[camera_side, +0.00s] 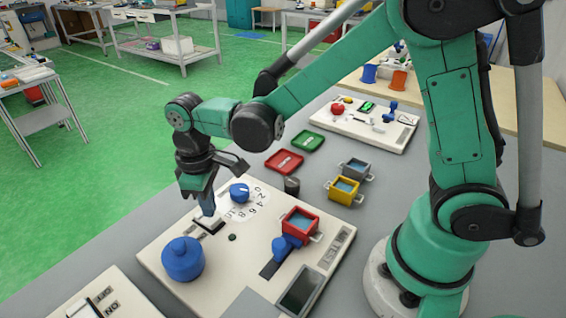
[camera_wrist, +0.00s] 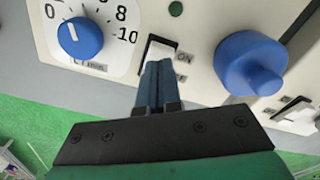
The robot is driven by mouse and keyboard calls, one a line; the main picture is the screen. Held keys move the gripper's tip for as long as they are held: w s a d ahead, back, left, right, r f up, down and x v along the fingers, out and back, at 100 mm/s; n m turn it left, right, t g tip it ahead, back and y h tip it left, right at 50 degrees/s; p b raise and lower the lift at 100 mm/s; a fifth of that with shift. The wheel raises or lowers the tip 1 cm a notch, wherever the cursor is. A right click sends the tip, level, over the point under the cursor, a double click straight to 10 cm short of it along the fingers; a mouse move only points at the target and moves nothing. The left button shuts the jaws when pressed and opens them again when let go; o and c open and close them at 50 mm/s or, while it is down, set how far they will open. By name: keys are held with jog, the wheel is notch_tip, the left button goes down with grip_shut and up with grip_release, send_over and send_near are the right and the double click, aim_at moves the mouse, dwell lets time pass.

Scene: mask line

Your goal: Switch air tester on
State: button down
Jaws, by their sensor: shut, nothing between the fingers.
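The air tester is a cream panel (camera_side: 165,232) with a white rocker switch in a dark frame. In the wrist view the switch (camera_wrist: 161,49) has ON and OFF printed beside it, and its lower part is hidden behind my fingers. My gripper (camera_side: 208,212) points down at the switch, its blue fingers together and empty. In the wrist view the fingertips (camera_wrist: 158,66) overlap the OFF-side half of the switch. I cannot tell whether they touch it or which way it is tipped.
A blue dial knob (camera_side: 239,192) with a number scale and a large blue knob (camera_side: 183,259) flank the switch. A red box (camera_side: 300,222) stands on the panel's right part. Another panel (camera_side: 130,300) with an ON switch is at lower left. Red and green trays (camera_side: 284,162) lie behind.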

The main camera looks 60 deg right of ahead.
aim_at(215, 218)
jog(key=shift+f, duration=0.9)
dwell(0.3)
jog(key=shift+r, duration=3.55)
jog(key=shift+s+d+r, duration=0.15)
jog(key=shift+d+r, duration=0.05)
jog(key=shift+d, duration=0.05)
jog(key=s+d+r+m+t, duration=0.3)
jog(key=s+d+m+t, duration=0.3)
jog(key=d+t, duration=0.1)
jog(key=shift+s+d, duration=0.15)
jog(key=shift+d, duration=0.7)
